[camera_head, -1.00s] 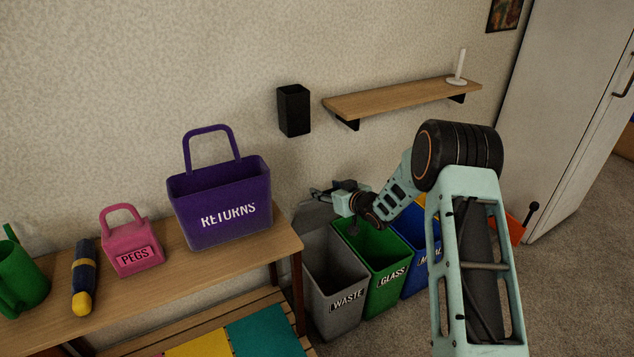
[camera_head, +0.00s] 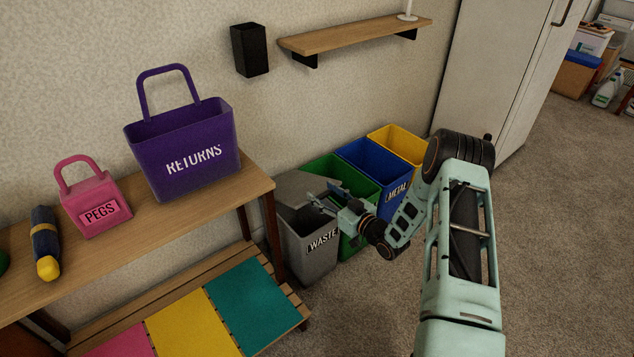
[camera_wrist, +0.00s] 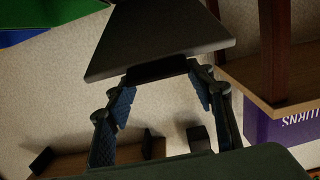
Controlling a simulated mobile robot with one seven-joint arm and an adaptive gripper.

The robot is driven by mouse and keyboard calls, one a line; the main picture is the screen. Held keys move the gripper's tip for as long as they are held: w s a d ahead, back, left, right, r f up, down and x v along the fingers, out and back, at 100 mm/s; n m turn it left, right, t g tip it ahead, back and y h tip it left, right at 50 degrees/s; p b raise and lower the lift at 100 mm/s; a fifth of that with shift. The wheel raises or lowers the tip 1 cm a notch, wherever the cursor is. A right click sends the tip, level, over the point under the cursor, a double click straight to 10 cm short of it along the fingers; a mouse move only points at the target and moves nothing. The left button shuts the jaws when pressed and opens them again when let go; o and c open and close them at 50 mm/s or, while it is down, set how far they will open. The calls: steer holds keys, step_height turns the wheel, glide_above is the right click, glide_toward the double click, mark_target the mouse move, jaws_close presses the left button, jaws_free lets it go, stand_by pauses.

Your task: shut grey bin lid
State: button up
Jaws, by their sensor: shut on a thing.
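The grey bin (camera_head: 309,262), labelled WASTE, stands on the floor at the near end of the bin row in the head view. Its grey lid (camera_head: 293,186) is tilted forward over the opening, partly lowered, with a dark gap at the front. My gripper (camera_head: 322,203) is at the lid's front edge, above the bin. In the wrist view the lid is a dark panel (camera_wrist: 160,35), and my gripper (camera_wrist: 163,82) is shut on the tab at its edge, one finger on each side.
The green bin (camera_head: 355,184) stands right beside the grey one, then a blue bin (camera_head: 385,160) and a yellow bin (camera_head: 402,139). A wooden table (camera_head: 110,262) with a purple RETURNS basket (camera_head: 180,150) is at left. A low slatted bench (camera_head: 290,312) stands in front. Carpet at right is clear.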

step_height(320, 180, down, 11)
steer(key=s+d+t+y, duration=0.1)
steer(key=s+t+y, duration=0.1)
steer(key=t, duration=0.1)
steer(key=shift+s+d+r, duration=0.2)
steer(key=shift+s+d, duration=0.05)
steer(key=shift+d, duration=0.1)
stand_by(0.4)
steer(key=o, duration=1.7)
steer(key=shift+f, duration=0.1)
steer(key=v, duration=1.2)
steer(key=shift+f, duration=0.2)
